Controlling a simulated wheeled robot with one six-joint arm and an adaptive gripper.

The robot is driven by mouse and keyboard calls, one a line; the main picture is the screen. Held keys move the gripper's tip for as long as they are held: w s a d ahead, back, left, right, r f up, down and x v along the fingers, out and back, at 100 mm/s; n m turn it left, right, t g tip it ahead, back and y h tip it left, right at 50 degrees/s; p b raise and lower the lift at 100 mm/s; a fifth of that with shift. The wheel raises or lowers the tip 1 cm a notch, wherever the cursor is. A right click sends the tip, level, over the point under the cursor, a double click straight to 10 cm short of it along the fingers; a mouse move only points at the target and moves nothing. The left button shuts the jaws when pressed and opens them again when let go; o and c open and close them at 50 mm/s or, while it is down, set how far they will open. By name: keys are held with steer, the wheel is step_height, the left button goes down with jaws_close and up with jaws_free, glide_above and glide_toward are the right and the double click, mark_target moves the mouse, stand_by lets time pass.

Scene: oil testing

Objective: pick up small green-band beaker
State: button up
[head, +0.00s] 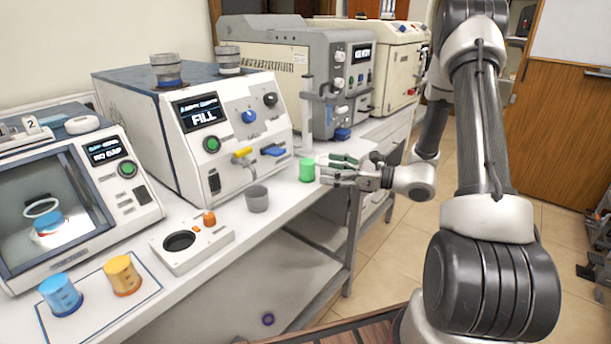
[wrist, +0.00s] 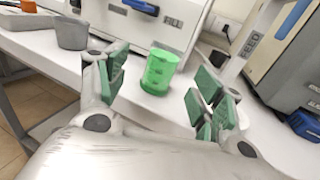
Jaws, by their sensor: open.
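The small green-band beaker (head: 307,170) stands upright on the white bench, near its front edge, before the machine with the FILL display. In the wrist view the green beaker (wrist: 159,71) sits between and just beyond the green-padded fingers. My gripper (head: 332,170) comes in from the right with its fingers pointing at the beaker. In the wrist view my gripper (wrist: 160,88) is open, with one finger on each side of the beaker and a gap on both sides. Nothing is held.
A grey cup (head: 257,199) stands left of the beaker; it also shows in the wrist view (wrist: 71,34). The FILL machine (head: 207,125) stands behind. A blue beaker (head: 60,294) and a yellow beaker (head: 122,275) stand at the bench's left end. A white device (head: 190,243) lies between.

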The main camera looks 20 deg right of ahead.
mark_target(307, 164)
steer(key=x, duration=0.7)
steer(key=shift+w+a+f, duration=0.1)
steer(key=shift+w+f, duration=0.1)
steer(key=shift+w, duration=0.25)
steer(key=c, duration=1.2)
